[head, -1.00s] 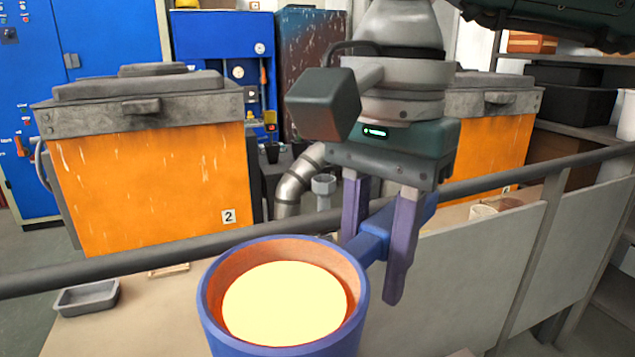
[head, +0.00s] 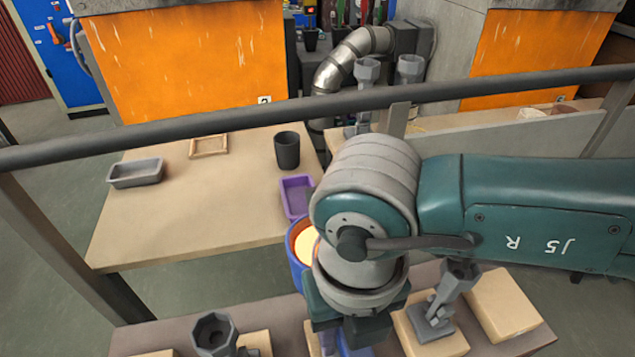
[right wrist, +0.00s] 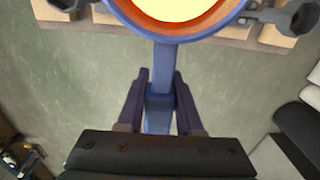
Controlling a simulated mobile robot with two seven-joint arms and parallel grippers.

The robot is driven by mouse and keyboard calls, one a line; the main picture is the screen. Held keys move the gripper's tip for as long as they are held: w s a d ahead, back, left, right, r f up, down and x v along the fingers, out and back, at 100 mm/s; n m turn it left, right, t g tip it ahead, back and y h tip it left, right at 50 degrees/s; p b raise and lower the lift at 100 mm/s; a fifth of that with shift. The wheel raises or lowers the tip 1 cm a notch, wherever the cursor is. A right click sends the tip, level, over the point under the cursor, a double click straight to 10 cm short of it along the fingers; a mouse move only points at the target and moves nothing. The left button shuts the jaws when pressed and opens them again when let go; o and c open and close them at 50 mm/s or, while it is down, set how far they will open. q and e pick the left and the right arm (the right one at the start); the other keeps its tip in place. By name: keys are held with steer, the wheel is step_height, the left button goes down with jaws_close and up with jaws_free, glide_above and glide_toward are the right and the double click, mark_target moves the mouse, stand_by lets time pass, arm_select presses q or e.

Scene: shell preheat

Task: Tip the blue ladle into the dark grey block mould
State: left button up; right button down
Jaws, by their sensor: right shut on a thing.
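The blue ladle (head: 294,254) holds glowing yellow-orange melt; in the head view my right arm partly covers it. It also shows at the top of the right wrist view (right wrist: 164,36). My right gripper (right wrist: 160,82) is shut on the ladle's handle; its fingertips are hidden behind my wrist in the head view. The ladle looks upright, just this side of a purple tray. The dark grey block mould (head: 136,174) looks like an open, empty rectangular tray on the far table's left, well apart from the ladle. My left gripper is not in view.
A purple tray (head: 297,196), a dark cup (head: 287,150) and a wooden frame (head: 209,145) stand on the far table (head: 190,215). A dark rail (head: 230,117) crosses above it. Grey funnel-topped pieces (head: 213,334) stand on the near bench, with pale blocks (head: 502,305).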

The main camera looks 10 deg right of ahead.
steer(key=f+y+b, duration=0.2)
steer(key=a+f+y+b, duration=0.1)
steer(key=f+y+b, duration=0.1)
steer(key=b, duration=0.1)
steer(key=shift+s+a+f+b, duration=0.1)
steer(key=shift+a+b, duration=0.1)
steer(key=shift+b, duration=0.15)
stand_by(0.9)
steer(key=shift+y, duration=0.4)
steer(key=shift+a, duration=0.1)
stand_by(0.4)
steer(key=shift+y+b, duration=0.4)
steer(key=shift+b, duration=0.05)
stand_by(0.6)
